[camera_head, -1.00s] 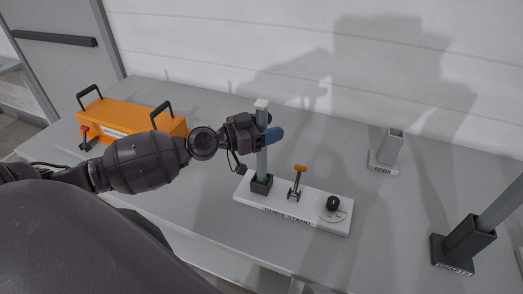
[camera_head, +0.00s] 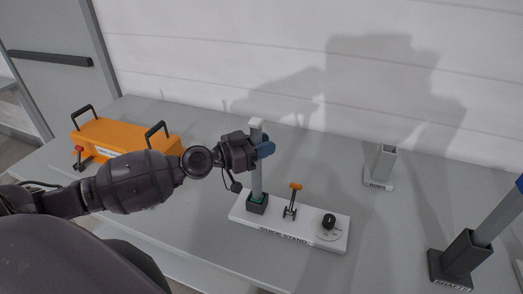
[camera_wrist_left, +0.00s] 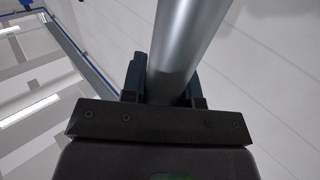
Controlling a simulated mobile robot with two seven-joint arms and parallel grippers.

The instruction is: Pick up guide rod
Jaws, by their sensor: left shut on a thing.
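The guide rod (camera_head: 257,178) is a grey upright bar with a pale top. It stands in the dark square socket (camera_head: 257,207) of the white guide stand (camera_head: 290,233), and green shows inside the socket mouth. My left gripper (camera_head: 264,148) comes in from the left and is shut on the upper part of the rod, with its blue fingers around it. In the left wrist view the rod (camera_wrist_left: 180,45) runs between the dark fingers. The rod's foot is hidden in the socket. My right gripper is not in view.
The stand also carries an orange-topped lever (camera_head: 294,198) and a black knob (camera_head: 329,221). An orange case (camera_head: 120,143) with black handles lies at left. An empty-looking rods holder (camera_head: 383,168) stands at back right, and a shafts holder (camera_head: 462,258) with a grey shaft (camera_head: 499,216) at right.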

